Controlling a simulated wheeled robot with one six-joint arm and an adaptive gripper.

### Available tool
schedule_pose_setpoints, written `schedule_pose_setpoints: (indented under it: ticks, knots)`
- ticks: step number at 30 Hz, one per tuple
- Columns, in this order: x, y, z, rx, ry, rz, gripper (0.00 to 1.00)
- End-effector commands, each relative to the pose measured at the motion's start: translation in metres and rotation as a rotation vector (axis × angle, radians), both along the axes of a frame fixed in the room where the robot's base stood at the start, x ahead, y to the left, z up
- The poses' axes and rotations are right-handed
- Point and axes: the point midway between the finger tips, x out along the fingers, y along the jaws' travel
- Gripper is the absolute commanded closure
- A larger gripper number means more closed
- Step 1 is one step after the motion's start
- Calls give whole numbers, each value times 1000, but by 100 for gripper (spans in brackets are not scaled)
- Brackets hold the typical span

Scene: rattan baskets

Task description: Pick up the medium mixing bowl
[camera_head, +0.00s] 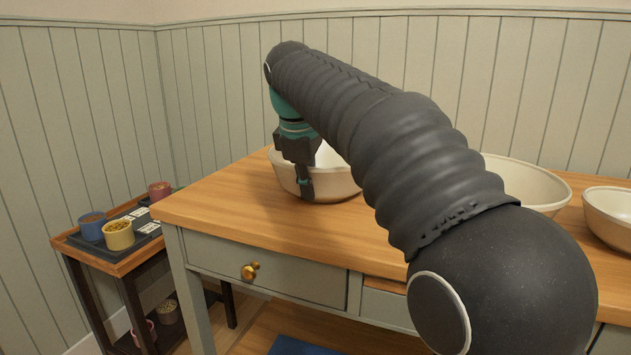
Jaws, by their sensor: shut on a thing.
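A cream bowl (338,184) sits at the left part of the wooden table, partly hidden behind my arm. My gripper (306,183) points down at this bowl's left near side and is shut on its rim, with one finger outside the wall. The bowl looks upright; I cannot tell whether it touches the table. A larger-looking cream bowl (535,186) stands to the right, partly covered by my arm. Another cream bowl (612,212) is cut off by the right edge of the picture. I cannot tell for certain which bowl is the medium one.
The wooden table (215,198) has free room at its left end. A low side stand (72,240) at left carries a blue cup (92,228), a yellow cup (118,236) and a red cup (159,191). A panelled wall (220,90) stands behind the table.

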Motion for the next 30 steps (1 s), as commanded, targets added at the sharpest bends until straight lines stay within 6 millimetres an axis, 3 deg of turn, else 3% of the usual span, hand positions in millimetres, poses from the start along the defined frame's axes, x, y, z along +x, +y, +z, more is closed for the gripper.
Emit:
schedule_pose_setpoints:
  ticks: [17, 30]
  knots:
    - [1, 0, 78, 2, -6, 0, 100]
    - [0, 0, 100, 1, -5, 1, 100]
